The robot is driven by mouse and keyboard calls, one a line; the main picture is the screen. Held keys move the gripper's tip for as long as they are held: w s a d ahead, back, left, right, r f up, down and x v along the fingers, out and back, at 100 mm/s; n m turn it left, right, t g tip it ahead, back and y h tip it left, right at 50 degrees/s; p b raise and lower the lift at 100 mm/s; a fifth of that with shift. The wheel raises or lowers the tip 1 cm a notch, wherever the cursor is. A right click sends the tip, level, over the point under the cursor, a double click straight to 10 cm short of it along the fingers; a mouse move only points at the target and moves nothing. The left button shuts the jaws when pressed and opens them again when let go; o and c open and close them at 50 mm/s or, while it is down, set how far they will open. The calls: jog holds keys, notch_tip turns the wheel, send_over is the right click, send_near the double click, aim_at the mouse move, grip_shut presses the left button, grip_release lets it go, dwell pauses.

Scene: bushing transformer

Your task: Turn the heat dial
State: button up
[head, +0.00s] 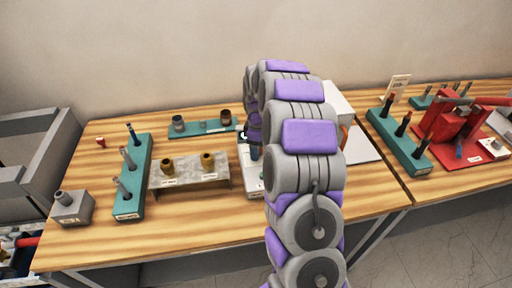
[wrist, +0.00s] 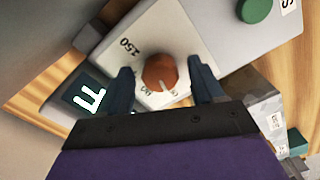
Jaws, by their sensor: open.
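The heat dial (wrist: 160,73) is an orange-brown round knob with a pale pointer mark, set on a white panel (wrist: 178,28) with "250" and other numbers printed around it. In the wrist view my gripper (wrist: 160,66) is open, with one dark finger on the left of the dial and one on the right. Whether the fingertips are level with the dial in depth is hard to tell. In the head view my arm covers the dial and most of the white device (head: 252,180).
A green round button (wrist: 256,10) and a lit display (wrist: 88,97) flank the dial. On the wooden table (head: 200,225) stand a metal stand with two brass bushings (head: 188,172), a teal rack (head: 133,175) and a grey block (head: 72,207). A red press (head: 455,125) is on the right.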

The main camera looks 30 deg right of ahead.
jog(key=shift+d, duration=0.1)
jog(key=shift+c, duration=0.7)
jog(key=shift+w+r, duration=0.1)
jog(key=c, duration=0.9)
